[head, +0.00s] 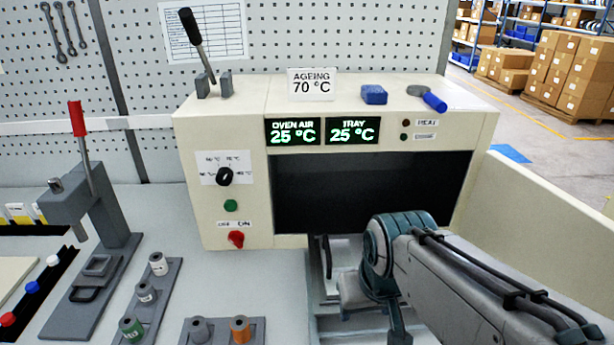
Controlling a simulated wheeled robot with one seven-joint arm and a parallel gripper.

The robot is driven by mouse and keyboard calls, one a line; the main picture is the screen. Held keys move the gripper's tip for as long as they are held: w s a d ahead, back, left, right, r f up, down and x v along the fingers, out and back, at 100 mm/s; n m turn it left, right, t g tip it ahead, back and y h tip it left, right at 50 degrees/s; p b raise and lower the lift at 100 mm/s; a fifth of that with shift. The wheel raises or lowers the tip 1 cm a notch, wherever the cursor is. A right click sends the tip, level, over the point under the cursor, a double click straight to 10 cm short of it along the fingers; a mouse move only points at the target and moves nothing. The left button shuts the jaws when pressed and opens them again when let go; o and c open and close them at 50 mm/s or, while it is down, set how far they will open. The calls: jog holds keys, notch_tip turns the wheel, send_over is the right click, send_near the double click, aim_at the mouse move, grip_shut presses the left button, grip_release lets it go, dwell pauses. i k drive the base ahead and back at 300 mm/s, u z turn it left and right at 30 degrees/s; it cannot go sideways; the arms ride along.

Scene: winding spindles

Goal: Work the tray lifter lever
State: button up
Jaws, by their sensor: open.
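A lever with a black grip and a metal shaft (202,50) stands on the top left of the cream oven (235,110). It sits between two grey brackets and leans up and to the left. My gripper (358,290) is low in front of the oven's dark opening (370,190), well below and to the right of the lever and apart from it. It is open; my wrist partly covers it, and its fingertips are hard to make out. Displays read 25 °C for oven air (292,131) and tray (352,130). No tray is clearly visible in the dark opening.
A grey press with a red-handled lever (78,120) stands at the left. Holders with small spools (158,264) stand on the bench before it.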

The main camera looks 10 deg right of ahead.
aim_at(189, 24)
jog(key=k, duration=1.35)
jog(key=u, duration=0.6)
jog(key=i, duration=1.55)
jog(key=z, duration=0.65)
